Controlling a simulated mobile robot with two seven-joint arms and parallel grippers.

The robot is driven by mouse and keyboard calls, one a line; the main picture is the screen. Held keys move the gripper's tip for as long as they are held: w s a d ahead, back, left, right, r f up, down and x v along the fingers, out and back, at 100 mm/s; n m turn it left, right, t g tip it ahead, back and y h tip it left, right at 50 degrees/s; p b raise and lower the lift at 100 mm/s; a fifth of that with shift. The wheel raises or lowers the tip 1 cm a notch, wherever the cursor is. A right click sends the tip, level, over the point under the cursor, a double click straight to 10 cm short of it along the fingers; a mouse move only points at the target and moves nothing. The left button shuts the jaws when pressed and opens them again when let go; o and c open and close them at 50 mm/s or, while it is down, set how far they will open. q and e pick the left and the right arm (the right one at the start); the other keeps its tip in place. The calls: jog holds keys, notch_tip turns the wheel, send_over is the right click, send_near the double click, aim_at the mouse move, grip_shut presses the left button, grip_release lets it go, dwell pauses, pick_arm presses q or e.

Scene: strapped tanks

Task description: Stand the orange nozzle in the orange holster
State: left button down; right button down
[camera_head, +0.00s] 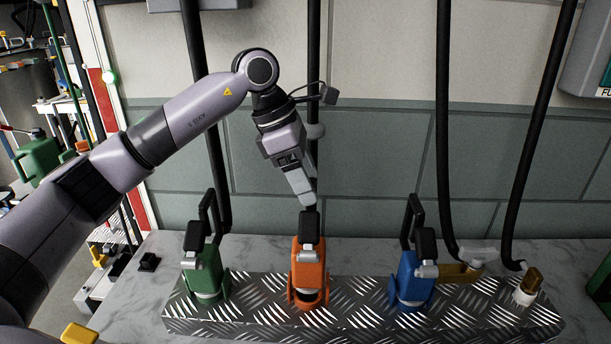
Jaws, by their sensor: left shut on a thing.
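The orange nozzle (308,254) is upright, its black part on top and its orange body below. It lines up with the orange holster (292,294), whose side pieces show low on either side of it. The nozzle's lower end is hidden, so I cannot tell how deep it sits. My left gripper (305,199) comes down from above and is shut on the top of the nozzle. The fingers hide part of the nozzle's handle. My right gripper is not in view.
A green nozzle (203,267) stands left and a blue nozzle (410,275) right on the same diamond-plate base (360,316). A brass nozzle (531,280) is at the far right. Black hoses (443,130) hang before the wall. Marble counter (130,305) shows at left.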

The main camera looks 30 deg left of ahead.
pick_arm(q)
jog(key=shift+f+b, duration=0.9)
jog(key=shift+f, duration=0.4)
grip_release()
jog(key=v, duration=0.7)
jog(key=shift+r, duration=0.15)
